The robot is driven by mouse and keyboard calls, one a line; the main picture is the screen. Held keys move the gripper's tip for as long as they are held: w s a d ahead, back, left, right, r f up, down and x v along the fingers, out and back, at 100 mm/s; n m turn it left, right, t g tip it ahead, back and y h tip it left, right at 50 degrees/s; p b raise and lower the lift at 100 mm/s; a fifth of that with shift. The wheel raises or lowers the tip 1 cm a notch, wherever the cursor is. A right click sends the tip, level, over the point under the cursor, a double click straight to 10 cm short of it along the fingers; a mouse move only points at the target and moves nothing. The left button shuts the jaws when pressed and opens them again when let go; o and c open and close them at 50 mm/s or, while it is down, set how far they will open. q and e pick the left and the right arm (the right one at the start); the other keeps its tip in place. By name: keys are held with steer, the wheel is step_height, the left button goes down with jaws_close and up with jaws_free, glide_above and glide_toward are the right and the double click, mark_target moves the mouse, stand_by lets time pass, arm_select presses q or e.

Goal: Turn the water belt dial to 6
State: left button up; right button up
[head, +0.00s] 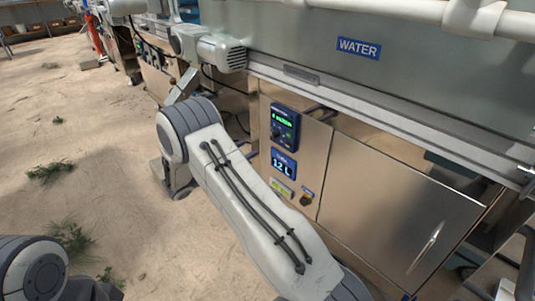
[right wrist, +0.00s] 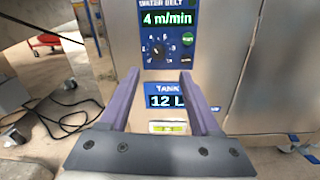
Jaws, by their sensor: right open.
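The water belt dial (right wrist: 156,51) is a small dark knob in a ring of marks on a blue-and-black panel. The display above it (right wrist: 168,18) reads 4 m/min in green. In the head view the same dial (head: 277,132) is on the steel cabinet front. My right gripper (right wrist: 159,75) is open and empty. Its two purple fingers point at the panel, with the dial between and just above their tips in the right wrist view. No contact with the dial shows. The knob's exact pointer direction is too small to read. My left gripper is out of view.
A green button (right wrist: 187,39) and a dark button sit right of the dial. Below is a tank display (right wrist: 166,100) reading 12 L, then a yellow-green level gauge (right wrist: 168,127). A metal rail (head: 380,120) and a blue WATER sign (head: 359,48) are above the cabinet.

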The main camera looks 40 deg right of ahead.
mark_target(272, 136)
steer(key=d+b, duration=0.1)
steer(key=d, duration=0.2)
steer(key=w+d+b, duration=0.1)
steer(key=d, duration=0.2)
steer(key=d+b, duration=0.2)
steer(key=d, duration=0.1)
steer(key=shift+w+d+f, duration=0.25)
steer(key=shift+f, duration=0.15)
steer(key=shift+w+d+r, duration=0.1)
steer(key=shift+d+r, duration=0.05)
steer(key=shift+d, duration=0.4)
jaws_close()
